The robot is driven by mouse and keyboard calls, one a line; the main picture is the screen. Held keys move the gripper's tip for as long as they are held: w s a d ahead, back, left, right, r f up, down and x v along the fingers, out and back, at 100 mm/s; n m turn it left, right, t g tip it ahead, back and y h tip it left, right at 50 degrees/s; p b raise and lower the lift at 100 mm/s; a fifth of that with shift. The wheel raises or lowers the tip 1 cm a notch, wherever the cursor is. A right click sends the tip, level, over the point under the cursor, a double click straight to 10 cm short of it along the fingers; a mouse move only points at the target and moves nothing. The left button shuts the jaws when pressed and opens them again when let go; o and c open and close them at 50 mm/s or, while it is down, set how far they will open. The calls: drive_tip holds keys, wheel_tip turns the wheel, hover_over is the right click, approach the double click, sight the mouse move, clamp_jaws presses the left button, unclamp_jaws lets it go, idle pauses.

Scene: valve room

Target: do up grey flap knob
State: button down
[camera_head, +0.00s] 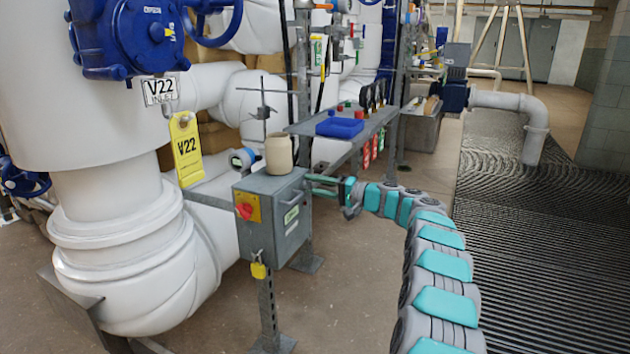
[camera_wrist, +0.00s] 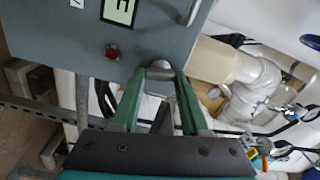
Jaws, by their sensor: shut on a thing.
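A grey metal box (camera_head: 262,228) stands on a post left of centre, with a handle and a green-edged label on its right side. My gripper (camera_head: 309,184) reaches in from the right to the upper part of that side. In the wrist view, my gripper (camera_wrist: 160,75) has its green fingers shut on a small grey knob (camera_wrist: 160,64) at the edge of the grey panel (camera_wrist: 60,35). The fingertips hide much of the knob. I cannot tell the knob's turn or whether the flap sits flush.
A beige jar (camera_head: 279,153) stands on top of the box. A shelf (camera_head: 305,128) with a blue tray (camera_head: 340,127) is behind. A large white pipe (camera_head: 110,215) stands at the left. A yellow padlock (camera_head: 259,271) hangs below the box. Floor grating (camera_head: 540,240) at the right is clear.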

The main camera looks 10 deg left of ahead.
drive_tip(key=shift+m+p, duration=0.65)
drive_tip(key=shift+m, duration=0.45)
drive_tip(key=shift+c, duration=2)
unclamp_jaws()
drive_tip(key=v, duration=0.7)
drive_tip(key=shift+d, duration=0.35)
drive_tip(key=shift+s, duration=0.15)
